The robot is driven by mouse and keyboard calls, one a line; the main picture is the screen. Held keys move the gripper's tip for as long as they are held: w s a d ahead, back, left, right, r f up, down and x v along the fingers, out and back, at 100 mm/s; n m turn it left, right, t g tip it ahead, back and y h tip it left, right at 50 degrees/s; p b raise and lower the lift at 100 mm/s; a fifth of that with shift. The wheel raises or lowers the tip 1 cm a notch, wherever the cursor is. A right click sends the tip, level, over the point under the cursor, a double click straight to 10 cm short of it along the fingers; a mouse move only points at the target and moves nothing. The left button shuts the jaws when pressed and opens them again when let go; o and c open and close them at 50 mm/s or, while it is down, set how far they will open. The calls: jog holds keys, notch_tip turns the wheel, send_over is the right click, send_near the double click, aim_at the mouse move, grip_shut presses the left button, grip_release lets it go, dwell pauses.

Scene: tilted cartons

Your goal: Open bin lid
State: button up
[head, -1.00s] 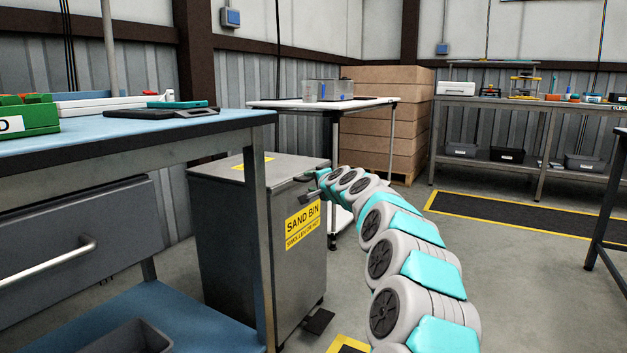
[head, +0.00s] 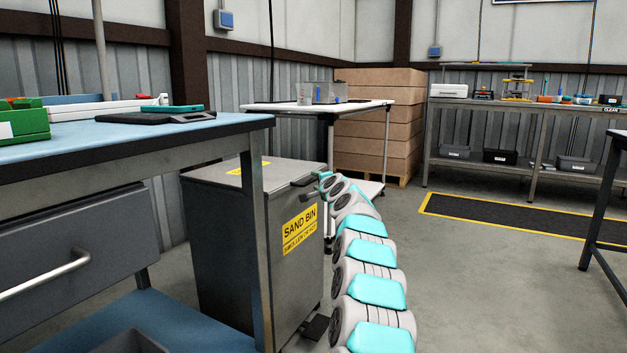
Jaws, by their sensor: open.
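The sand bin (head: 235,235) is a grey metal box with a yellow label on its front. It stands on the floor behind the blue-topped workbench, whose leg covers part of it. Its lid (head: 215,180) lies flat and closed, with a small yellow sticker on top. A dark latch or handle (head: 304,181) sticks out at the lid's front edge. My gripper (head: 310,194) is at the bin's upper front edge, just below that handle. It is small in view, and I cannot tell whether it touches the handle. A dark pedal (head: 315,327) sits at the bin's foot.
The workbench (head: 130,135) with a drawer stands close on the left. A white-topped table (head: 330,106) and stacked cartons (head: 375,120) are behind the bin. A shelf bench (head: 530,125) is at the back right. The floor (head: 470,280) to the right is clear.

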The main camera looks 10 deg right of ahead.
aim_at(314, 178)
jog(key=shift+w+a+f, duration=0.1)
jog(key=shift+w+f, duration=0.05)
jog(key=shift+w, duration=0.4)
jog(key=shift+w+p, duration=0.55)
jog(key=shift+p, duration=0.05)
jog(key=shift+w, duration=0.15)
jog(key=shift+w+a+f+p, duration=0.2)
jog(key=shift+w+p, duration=0.1)
jog(key=shift+w, duration=0.15)
grip_shut()
dwell(0.5)
